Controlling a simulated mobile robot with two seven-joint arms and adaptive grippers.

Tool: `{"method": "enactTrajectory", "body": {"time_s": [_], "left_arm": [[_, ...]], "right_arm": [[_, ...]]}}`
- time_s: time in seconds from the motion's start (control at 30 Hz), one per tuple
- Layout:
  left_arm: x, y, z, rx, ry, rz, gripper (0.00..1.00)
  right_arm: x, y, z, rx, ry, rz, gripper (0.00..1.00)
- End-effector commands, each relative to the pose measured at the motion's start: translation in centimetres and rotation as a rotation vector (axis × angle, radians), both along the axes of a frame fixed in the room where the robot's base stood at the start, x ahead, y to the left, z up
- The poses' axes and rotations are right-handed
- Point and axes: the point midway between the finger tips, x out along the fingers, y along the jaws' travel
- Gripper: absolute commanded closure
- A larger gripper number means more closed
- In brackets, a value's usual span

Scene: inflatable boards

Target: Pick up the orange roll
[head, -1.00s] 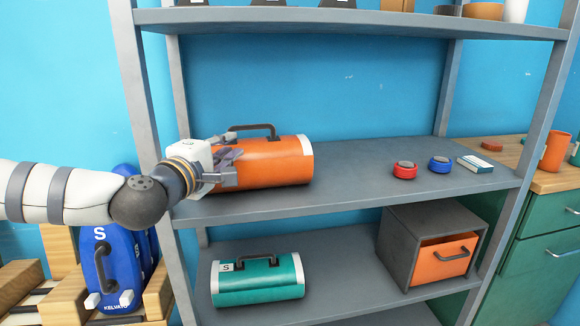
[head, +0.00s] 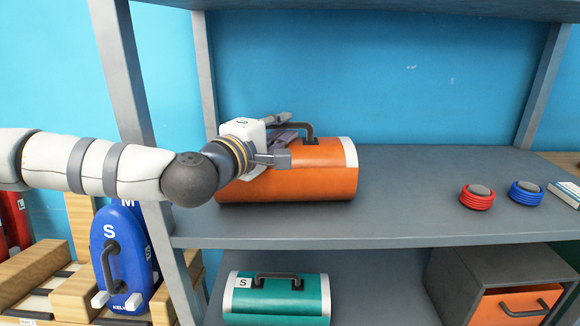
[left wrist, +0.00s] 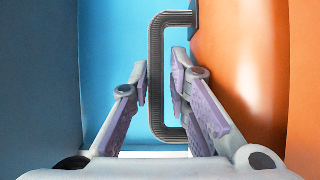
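The orange roll (head: 300,178) lies on the middle shelf. It has a pale band at its right end and a dark handle (head: 311,133) on top. My left gripper (head: 284,140) is at the roll's upper left, beside the handle. In the left wrist view the fingers (left wrist: 160,75) are open, with the bar of the handle (left wrist: 156,80) between them. The roll's orange side (left wrist: 265,50) fills the right of that view. The arm and gripper hide part of the roll's left end. My right gripper is not in view.
The grey shelf unit's upright (head: 125,85) stands behind my left arm. A red coil (head: 477,197) and a blue coil (head: 526,195) lie to the right on the same shelf. A teal roll (head: 277,300) and a grey box with an orange drawer (head: 515,306) are below. The shelf's middle is clear.

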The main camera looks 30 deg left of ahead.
Motion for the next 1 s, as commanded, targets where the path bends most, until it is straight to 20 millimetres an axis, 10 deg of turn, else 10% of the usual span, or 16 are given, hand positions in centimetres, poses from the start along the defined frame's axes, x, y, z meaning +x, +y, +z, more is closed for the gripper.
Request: {"method": "enactTrajectory", "body": {"time_s": [0.13, 0.57, 1.0], "left_arm": [[0.0, 0.0, -0.1, 0.0, 0.001, 0.0, 1.0], [0.0, 0.0, 0.3, 0.0, -0.005, 0.0, 1.0], [-0.2, 0.0, 9.7, 0.002, -0.017, 0.001, 1.0]], "right_arm": [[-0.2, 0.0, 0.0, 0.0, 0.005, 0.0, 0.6], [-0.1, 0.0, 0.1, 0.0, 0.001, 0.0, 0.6], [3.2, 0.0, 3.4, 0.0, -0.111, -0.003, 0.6]]}}
